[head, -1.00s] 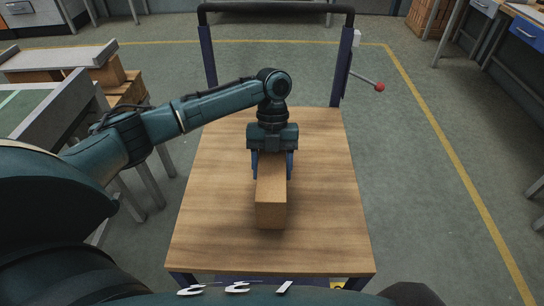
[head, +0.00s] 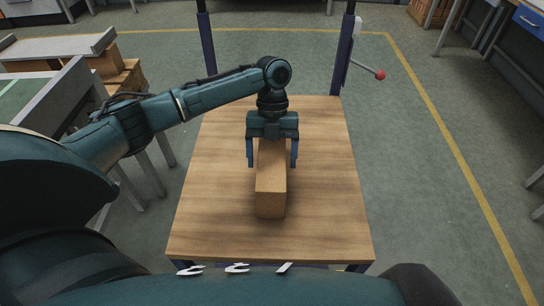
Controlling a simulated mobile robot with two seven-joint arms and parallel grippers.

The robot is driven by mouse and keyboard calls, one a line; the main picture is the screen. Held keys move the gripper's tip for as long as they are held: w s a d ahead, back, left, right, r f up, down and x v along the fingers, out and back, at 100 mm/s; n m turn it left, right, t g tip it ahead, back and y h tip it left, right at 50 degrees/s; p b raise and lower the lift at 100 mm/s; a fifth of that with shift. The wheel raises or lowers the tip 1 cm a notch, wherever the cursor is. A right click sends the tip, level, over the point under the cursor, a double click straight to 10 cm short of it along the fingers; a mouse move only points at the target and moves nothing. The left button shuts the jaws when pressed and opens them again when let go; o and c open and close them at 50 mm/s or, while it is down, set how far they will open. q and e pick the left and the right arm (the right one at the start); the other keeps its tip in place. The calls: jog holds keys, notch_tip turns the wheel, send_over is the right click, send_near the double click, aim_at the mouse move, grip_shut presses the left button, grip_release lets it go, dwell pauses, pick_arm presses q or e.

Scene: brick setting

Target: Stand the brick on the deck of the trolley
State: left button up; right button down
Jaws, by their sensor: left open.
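The brick (head: 271,190) is a tan, long block resting on the wooden deck of the trolley (head: 215,200), near its middle, with its long side pointing away from me. My left gripper (head: 272,162) is over the brick's far part, its blue fingers open on either side with a gap to the brick. The far end of the brick is hidden under the gripper. My right gripper is not in view.
The trolley's dark blue posts (head: 343,55) rise at the deck's far corners. A lever with a red knob (head: 380,75) sticks out at the right. A grey-framed table (head: 60,100) stands at the left. The deck around the brick is clear.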

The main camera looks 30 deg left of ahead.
pick_arm(q)
jog(key=v, duration=1.1)
jog(key=shift+r, duration=0.25)
